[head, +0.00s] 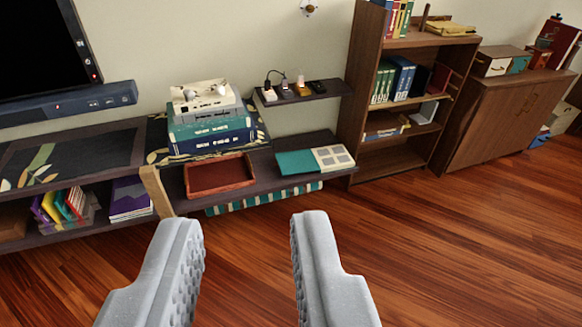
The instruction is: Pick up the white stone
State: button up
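No white stone can be made out for certain. Small whitish objects (190,94) lie on top of a stack of books on the low shelf; they are too small to tell whether one is the stone. My gripper (250,225) is open and empty, its two grey fingers wide apart at the bottom of the view. It is pointed toward the shelf wall and well short of the shelf, with wooden floor showing between the fingers.
A small wall shelf (325,90) holds plugged chargers. A tall bookcase (352,85) and cabinet (510,120) stand right. The wooden floor (450,245) in front is clear.

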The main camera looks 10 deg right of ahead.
aim_at(219, 90)
jog(key=z, duration=0.1)
jog(key=i, duration=1)
jog(key=u, duration=0.05)
